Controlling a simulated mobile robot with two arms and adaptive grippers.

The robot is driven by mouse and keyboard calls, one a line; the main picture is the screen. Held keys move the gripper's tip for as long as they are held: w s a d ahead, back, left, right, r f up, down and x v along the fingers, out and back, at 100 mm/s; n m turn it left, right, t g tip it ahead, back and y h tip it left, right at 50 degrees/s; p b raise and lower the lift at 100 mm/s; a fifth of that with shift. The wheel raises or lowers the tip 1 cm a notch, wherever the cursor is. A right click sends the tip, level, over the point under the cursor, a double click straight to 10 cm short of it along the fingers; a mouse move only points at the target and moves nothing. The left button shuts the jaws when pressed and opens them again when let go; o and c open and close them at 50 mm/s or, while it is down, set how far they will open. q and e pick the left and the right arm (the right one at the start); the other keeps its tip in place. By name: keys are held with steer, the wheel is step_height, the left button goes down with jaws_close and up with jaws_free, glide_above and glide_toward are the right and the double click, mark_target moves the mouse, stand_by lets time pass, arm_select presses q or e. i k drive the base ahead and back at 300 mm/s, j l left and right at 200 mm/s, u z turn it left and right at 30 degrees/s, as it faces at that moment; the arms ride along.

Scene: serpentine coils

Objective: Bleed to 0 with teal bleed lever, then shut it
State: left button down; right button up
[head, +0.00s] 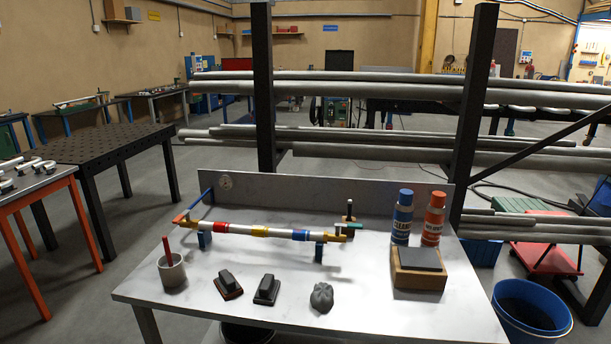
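A pipe assembly (270,232) lies across the white workbench on blue supports, with red, yellow and blue bands and yellow fittings at its ends. At its right end a small teal-green piece (349,219) sits around a short dark post; it looks like the bleed lever, but its position is too small to tell. At the left end a red-orange handle (180,216) and a blue bar (200,197) show. Neither of my grippers is in view.
On the bench (190,300) stand a grey cup (172,272) with a red stick, two dark brushes or blocks (267,290), a crumpled grey rag (322,298), a blue bottle (402,220), an orange bottle (434,221) and a wooden block (418,279). A pipe rack stands behind.

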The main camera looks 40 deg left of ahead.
mark_target(350, 225)
steer(key=u, duration=1.2)
